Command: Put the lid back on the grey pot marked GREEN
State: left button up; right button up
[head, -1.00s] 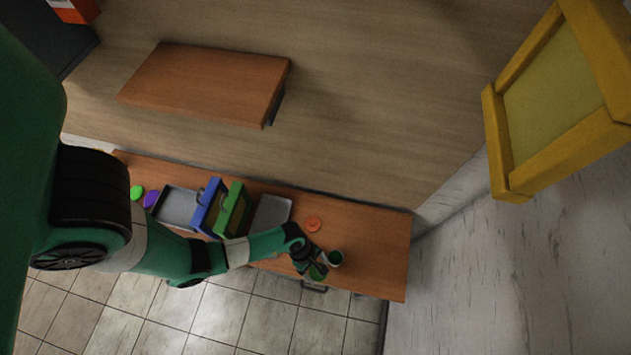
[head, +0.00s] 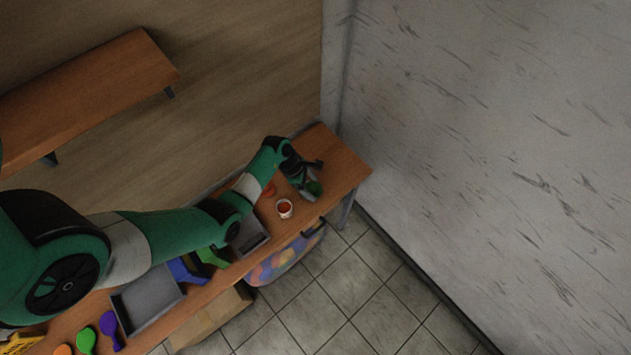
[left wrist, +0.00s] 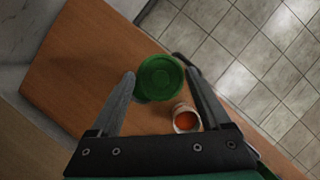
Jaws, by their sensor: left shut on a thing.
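My left gripper (head: 311,186) is at the right end of the wooden table, shut on a round green lid (head: 314,188). In the left wrist view the lid (left wrist: 160,78) lies between the two fingertips (left wrist: 160,80), seen from above. A little grey shows below the lid in the head view, possibly the grey pot, but the lid and gripper mostly hide it. I cannot tell whether the lid touches a rim, and no GREEN marking is readable. My right gripper is not in view.
An open pale pot with orange inside (head: 285,208) stands close by; it also shows in the wrist view (left wrist: 185,118). An orange lid (head: 269,188) lies behind it. A grey tray (head: 250,238) is further left. The table's right end (head: 347,172) is bare.

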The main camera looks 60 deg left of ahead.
pick_arm(q)
jog(key=a+n, duration=0.1)
jog(key=a, duration=0.4)
notch_tip(320, 180, down, 6)
jog(key=b, duration=0.6)
jog(key=shift+d+b, duration=0.1)
jog(key=shift+b, duration=0.3)
jog(key=shift+r+p, duration=0.15)
jog(key=shift+p, duration=0.25)
dwell(0.5)
jog(key=shift+f, duration=0.2)
dwell(0.8)
dwell(0.3)
jog(key=o, duration=1.1)
